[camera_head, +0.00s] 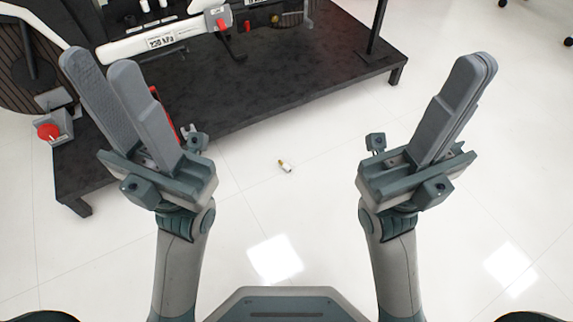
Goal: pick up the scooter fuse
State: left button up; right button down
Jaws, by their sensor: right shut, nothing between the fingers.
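A small white and yellowish-brown piece (284,166) lies on the white floor, between my two arms and in front of the black platform. It may be the scooter fuse, but it is too small to tell for sure. My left gripper (99,64) is raised at the left with its fingers apart and nothing between them. It reaches up over the platform's left part in the picture. My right gripper (480,62) is raised at the right with its fingers together and empty. Neither gripper touches the small piece.
The low black platform (270,85) carries a white chassis bar (150,43) with a label, and a grey box with a red knob (221,24). Another red-knobbed box (48,131) sits at the far left. A dark post (377,28) rises at the platform's right. The floor around the small piece is clear.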

aim_at(285, 167)
jog(key=i+l+u, duration=0.1)
jog(key=l, duration=0.2)
jog(key=i+l+u, duration=0.1)
jog(key=i+l, duration=0.3)
jog(key=l, duration=0.2)
jog(key=i+l+u, duration=0.15)
jog(key=l, duration=0.15)
jog(key=i+l+u, duration=0.1)
jog(key=l, duration=0.25)
